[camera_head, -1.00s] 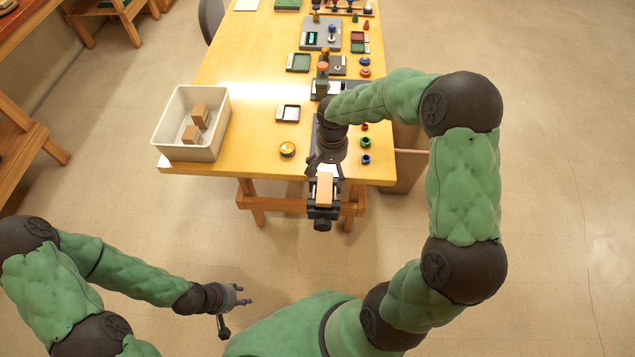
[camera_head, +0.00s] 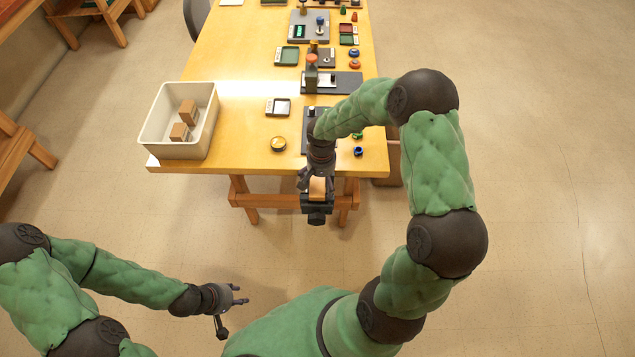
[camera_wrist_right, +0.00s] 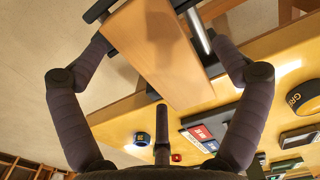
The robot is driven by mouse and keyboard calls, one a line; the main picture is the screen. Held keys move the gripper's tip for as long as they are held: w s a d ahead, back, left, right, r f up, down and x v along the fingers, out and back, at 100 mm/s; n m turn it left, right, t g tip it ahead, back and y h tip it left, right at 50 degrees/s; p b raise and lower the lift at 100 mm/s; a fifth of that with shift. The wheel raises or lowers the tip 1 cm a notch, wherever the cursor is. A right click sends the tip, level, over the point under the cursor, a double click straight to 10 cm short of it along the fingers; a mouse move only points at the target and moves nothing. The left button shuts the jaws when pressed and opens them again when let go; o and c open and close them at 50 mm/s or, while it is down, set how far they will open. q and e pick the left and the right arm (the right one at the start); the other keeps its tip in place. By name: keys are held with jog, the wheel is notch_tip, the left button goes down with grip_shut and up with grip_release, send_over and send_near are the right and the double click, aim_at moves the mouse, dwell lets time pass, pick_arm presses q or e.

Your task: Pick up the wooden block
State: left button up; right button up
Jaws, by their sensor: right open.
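A light wooden block (camera_head: 317,187) sits in a black vise (camera_head: 316,213) at the table's front edge. In the right wrist view the block (camera_wrist_right: 158,55) fills the upper middle, with the vise's dark jaws and a metal rod (camera_wrist_right: 198,30) beside it. My right gripper (camera_head: 316,179) is over the block; in its wrist view the two fingers (camera_wrist_right: 167,45) are spread on either side of the block, and I see gaps between them and its sides. My left gripper (camera_head: 238,294) is low at the left, fingers apart and empty, far from the block.
A white bin (camera_head: 203,138) with two wooden blocks (camera_head: 188,112) stands on the yellow table (camera_head: 240,95) at its front left corner. A round tin (camera_head: 278,144), small trays and devices lie on the table. Open floor surrounds the table's front and right.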

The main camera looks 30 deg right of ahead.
jog(key=c, duration=1.2)
jog(key=shift+r, duration=0.1)
jog(key=shift+c, duration=0.2)
